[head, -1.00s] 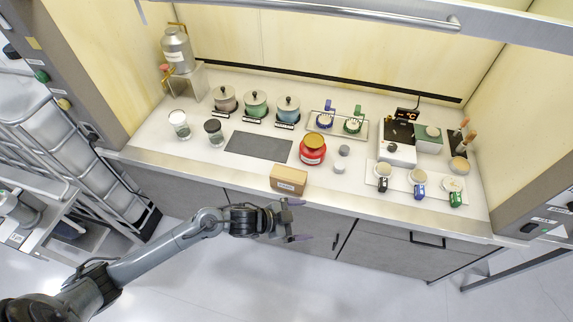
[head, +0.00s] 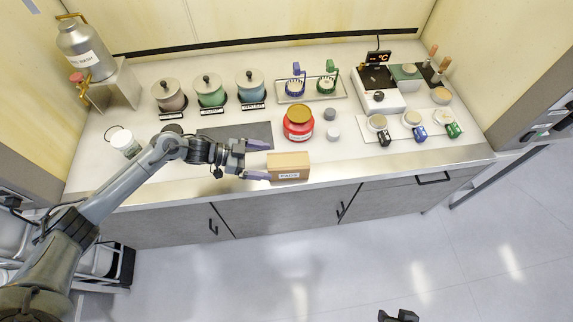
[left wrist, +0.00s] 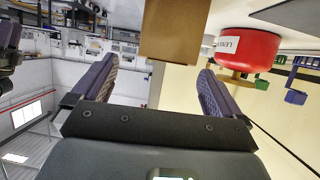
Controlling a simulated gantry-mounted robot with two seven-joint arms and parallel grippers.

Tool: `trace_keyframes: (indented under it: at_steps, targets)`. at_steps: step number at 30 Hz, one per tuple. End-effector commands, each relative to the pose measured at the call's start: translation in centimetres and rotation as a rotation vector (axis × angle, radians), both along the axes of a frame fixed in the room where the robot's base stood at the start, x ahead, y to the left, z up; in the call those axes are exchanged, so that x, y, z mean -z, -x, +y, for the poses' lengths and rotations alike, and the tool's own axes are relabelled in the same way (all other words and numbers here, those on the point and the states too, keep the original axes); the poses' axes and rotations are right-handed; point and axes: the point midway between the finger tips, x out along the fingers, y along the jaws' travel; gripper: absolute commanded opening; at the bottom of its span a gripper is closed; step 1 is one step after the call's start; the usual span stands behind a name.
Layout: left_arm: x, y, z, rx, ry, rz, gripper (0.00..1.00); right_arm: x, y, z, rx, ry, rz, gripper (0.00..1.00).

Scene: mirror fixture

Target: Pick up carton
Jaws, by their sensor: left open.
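The carton (head: 289,167) is a small brown box with a white label on its front. It stands at the front edge of the counter (head: 340,162). My left gripper (head: 264,160) is open at the carton's left side, its two purple fingers pointing toward it. In the left wrist view the carton (left wrist: 173,30) shows upside down, ahead of and between the open fingers (left wrist: 158,68). Nothing is held. I cannot tell whether a fingertip touches the carton. My right gripper is not clearly seen; only a small dark part shows at the bottom edge.
A dark mat (head: 236,133) lies behind my gripper. Several lidded pots (head: 210,91) stand farther back. The counter front right of the carton is clear.

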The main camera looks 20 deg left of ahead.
Motion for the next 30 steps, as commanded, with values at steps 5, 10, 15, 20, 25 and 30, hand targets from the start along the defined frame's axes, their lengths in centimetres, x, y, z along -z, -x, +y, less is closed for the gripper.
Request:
trace_keyframes:
  at_steps: [5, 10, 15, 20, 25, 30]
  targets:
    - [0.7, -0.9, -1.5, -0.001, -0.001, -0.002, 1.0, 0.0, 0.0, -0.1, 0.0, 0.004, -0.001, 0.43]
    - [1.1, -1.2, -2.1, -0.001, -0.001, -0.001, 1.0, 0.0, 0.0, -0.1, -0.001, 0.003, -0.001, 0.43]
    - [2.0, -2.3, -3.4, 0.0, 0.001, 0.0, 1.0, -0.1, 0.0, 0.0, -0.003, 0.002, 0.0, 0.43]
    - [2.9, -3.3, -4.8, -0.001, 0.0, 0.0, 1.0, -0.1, 0.0, 0.0, -0.002, 0.002, 0.0, 0.43]
    - [3.3, -3.7, -5.6, -0.001, -0.002, -0.002, 1.0, -0.1, 0.0, 0.0, -0.001, -0.001, 0.0, 0.43]
    - [3.4, -3.7, -5.7, -0.001, -0.003, -0.001, 1.0, -0.1, 0.0, 0.1, 0.0, -0.002, 0.0, 0.43]
